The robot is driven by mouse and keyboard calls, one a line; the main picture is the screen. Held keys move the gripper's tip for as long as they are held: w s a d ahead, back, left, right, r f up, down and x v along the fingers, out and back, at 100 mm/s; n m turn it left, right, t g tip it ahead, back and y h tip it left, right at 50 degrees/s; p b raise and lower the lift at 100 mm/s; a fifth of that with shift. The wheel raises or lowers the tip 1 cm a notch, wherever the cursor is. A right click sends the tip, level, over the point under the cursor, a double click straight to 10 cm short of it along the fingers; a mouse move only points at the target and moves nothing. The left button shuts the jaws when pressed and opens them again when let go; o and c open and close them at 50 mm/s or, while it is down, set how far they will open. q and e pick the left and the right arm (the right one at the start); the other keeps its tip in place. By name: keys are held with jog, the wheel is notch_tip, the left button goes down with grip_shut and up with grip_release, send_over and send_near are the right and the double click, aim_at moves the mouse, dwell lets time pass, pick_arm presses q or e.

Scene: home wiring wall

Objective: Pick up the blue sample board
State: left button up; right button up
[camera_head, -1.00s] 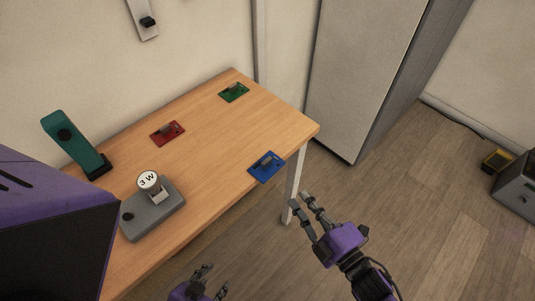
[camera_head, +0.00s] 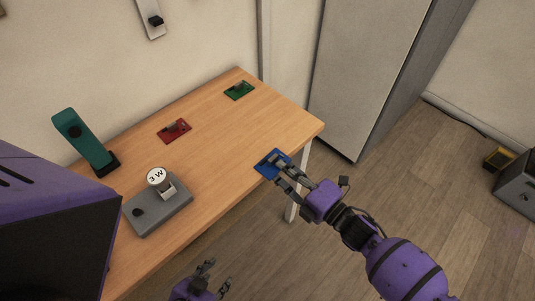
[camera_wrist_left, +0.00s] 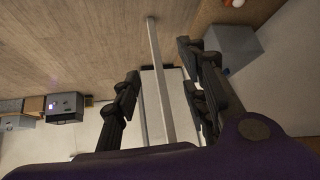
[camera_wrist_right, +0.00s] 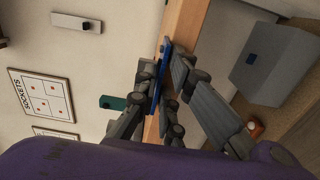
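The blue sample board (camera_head: 268,165) lies flat at the near right corner of the wooden table, partly covered by my right gripper's fingers. My right gripper (camera_head: 277,172) is at its near edge, one finger over the board and the other lower, by the table edge. In the right wrist view the board (camera_wrist_right: 158,82) shows as a thin blue strip between the fingers (camera_wrist_right: 160,65); I cannot tell whether they touch it. The fingers look apart. My left gripper (camera_head: 219,274) is open and empty in front of the table, low in the view.
A red board (camera_head: 173,131) and a green board (camera_head: 239,90) lie farther back on the table (camera_head: 222,150). A grey device with a round "3 W" top (camera_head: 158,207) and a teal stand (camera_head: 84,140) are at left. A grey cabinet (camera_head: 365,75) stands behind the table's right end.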

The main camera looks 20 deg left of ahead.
grip_shut()
